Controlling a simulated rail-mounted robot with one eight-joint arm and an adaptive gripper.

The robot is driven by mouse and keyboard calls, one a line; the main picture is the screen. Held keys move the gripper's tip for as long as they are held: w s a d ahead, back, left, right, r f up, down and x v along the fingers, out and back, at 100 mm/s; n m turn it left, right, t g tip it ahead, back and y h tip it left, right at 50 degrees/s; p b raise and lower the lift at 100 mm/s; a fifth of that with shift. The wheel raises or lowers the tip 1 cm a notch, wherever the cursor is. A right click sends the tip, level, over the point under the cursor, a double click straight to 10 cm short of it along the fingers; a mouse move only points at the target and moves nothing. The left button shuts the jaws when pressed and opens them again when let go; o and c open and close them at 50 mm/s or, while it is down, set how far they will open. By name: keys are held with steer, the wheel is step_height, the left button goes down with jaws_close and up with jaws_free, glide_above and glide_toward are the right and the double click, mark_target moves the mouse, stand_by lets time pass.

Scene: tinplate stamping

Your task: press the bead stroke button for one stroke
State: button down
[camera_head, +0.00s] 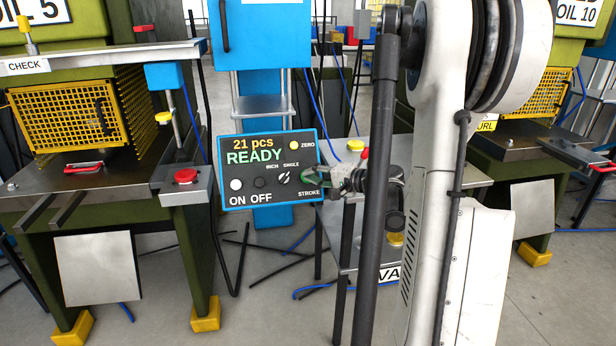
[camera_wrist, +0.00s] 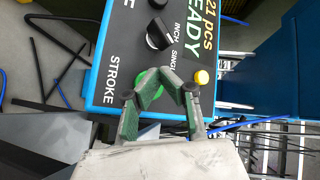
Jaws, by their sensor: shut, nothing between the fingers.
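A dark control panel with a blue frame (camera_head: 270,150) stands mid-picture and reads "21 pcs READY". Its green stroke button (camera_head: 308,177), above the STROKE label, is partly covered by my gripper (camera_head: 328,181). The wrist view shows the panel turned on its side (camera_wrist: 118,52), with the green button (camera_wrist: 147,84) behind my gripper (camera_wrist: 160,76). My fingers are shut with their tips together and empty, over or very near the button. I cannot tell whether they touch it. The INCH/SINGLE selector (camera_wrist: 158,35) sits beside it.
The panel also carries a yellow ZERO button (camera_head: 293,145), a white ON button (camera_head: 236,184) and a dark OFF button (camera_head: 260,183). A red button (camera_head: 186,176) on a grey box stands left. A metal table (camera_head: 385,150) lies behind my arm.

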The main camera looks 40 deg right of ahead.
steer(key=s+a+r+p, duration=0.1)
steer(key=s+a+r, duration=0.1)
steer(key=s+r, duration=0.1)
steer(key=shift+s+p, duration=0.25)
steer(key=shift+p, duration=0.15)
stand_by(0.6)
steer(key=s+a+r+n+g+p, duration=0.1)
steer(key=a+r+n+g+p, duration=0.15)
steer(key=a, duration=0.85)
steer(key=s+a+r+n+g+p, duration=0.2)
steer(key=a+r+n+g, duration=0.15)
steer(key=a, duration=0.75)
steer(key=s+a+r+n+g+h+p, duration=0.1)
steer(key=s+a+r+n+p, duration=0.1)
steer(key=s+a+n, duration=0.2)
steer(key=s+a+r+n+g+h+p, duration=0.1)
steer(key=s+a+r+n+h+p, duration=0.1)
steer(key=s+a, duration=0.6)
steer(key=shift+s+r+n+h+p, duration=0.3)
steer(key=shift+s+r+n+p, duration=0.45)
steer(key=shift+s, duration=0.75)
